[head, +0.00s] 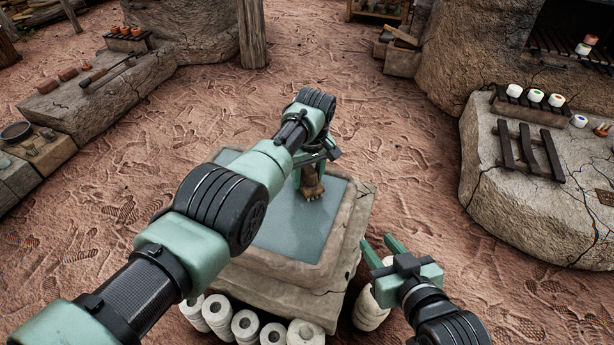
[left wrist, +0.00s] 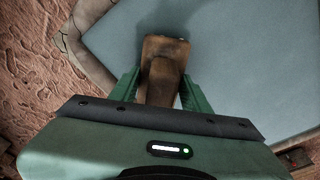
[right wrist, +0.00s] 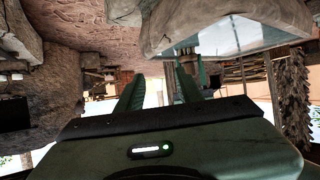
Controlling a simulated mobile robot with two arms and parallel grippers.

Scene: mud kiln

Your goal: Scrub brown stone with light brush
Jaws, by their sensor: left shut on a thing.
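My left gripper (head: 310,170) is shut on a brown wooden brush (head: 312,189) with a pale lower edge, over the blue-grey top of the stone block. In the left wrist view the brush (left wrist: 163,62) sits between the green fingers (left wrist: 158,88), its wider end over the blue-grey surface. I cannot tell whether it touches that surface. My right gripper (head: 377,241) is open and empty beside the block's right side; its spread fingers also show in the right wrist view (right wrist: 160,92). No separate brown stone is clearly visible; my left arm hides part of the block.
The stone block (head: 350,225) has a raised rim around its blue-grey top (head: 285,235). Several white rolls (head: 245,325) stand at its foot. A stone ledge (head: 575,215) with white pots is at right, another ledge (head: 95,100) at left. Open mud floor lies between.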

